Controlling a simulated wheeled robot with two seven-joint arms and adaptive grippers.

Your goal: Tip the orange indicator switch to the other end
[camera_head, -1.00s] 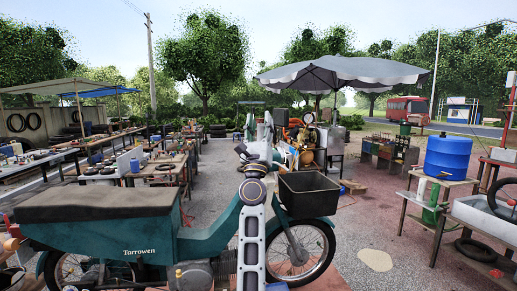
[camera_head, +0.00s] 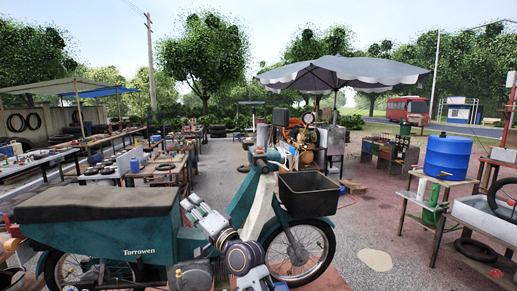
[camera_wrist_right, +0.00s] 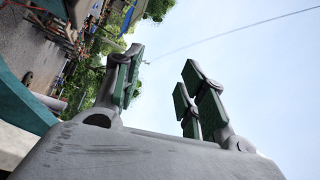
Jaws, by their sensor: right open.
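The teal moped (camera_head: 110,235) stands side-on before me, and its handlebar (camera_head: 262,158) is in plain view above the front basket. I cannot make out the orange indicator switch in either view; at this size it is too small or hidden. My right gripper (camera_head: 191,205) is in front of the moped's body, just right of the seat, below and left of the handlebar. In the right wrist view, its two green-padded fingers (camera_wrist_right: 158,92) are wide apart with nothing between them. A teal part of the moped shows at that view's left edge. My left gripper is not in view.
A dark basket (camera_head: 309,194) sits over the moped's front wheel. A blue barrel (camera_head: 447,157) stands on a table at right. Workbenches line the left, and a grey umbrella (camera_head: 340,72) covers equipment behind. The paving right of the front wheel is mostly clear.

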